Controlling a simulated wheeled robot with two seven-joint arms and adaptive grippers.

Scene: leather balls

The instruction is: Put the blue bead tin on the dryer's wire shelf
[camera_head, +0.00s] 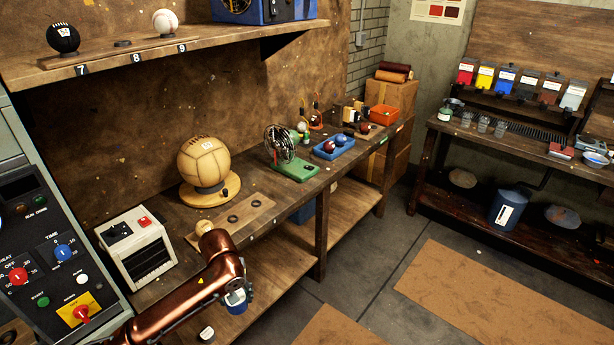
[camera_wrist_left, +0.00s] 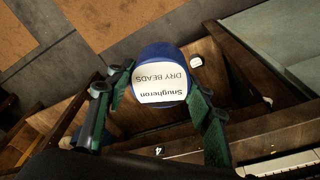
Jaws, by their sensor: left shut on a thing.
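The blue bead tin (camera_head: 238,307) is held by my left gripper (camera_head: 240,296), just off the front edge of the workbench. In the left wrist view the tin (camera_wrist_left: 160,56) has a white label reading "DRY BEADS", upside down in the picture. The green-padded fingers of my left gripper (camera_wrist_left: 163,92) are shut on it from both sides. A grey panel with heat and time dials (camera_head: 45,262) stands at the far left; it may be the dryer. No wire shelf can be made out. My right gripper is not in view.
On the workbench (camera_head: 283,196) stand a cream box with a dark grille (camera_head: 140,246), a tan leather ball (camera_head: 203,162) on a round stand and a green-based wire cage (camera_head: 280,146). A wall shelf (camera_head: 130,60) hangs above.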

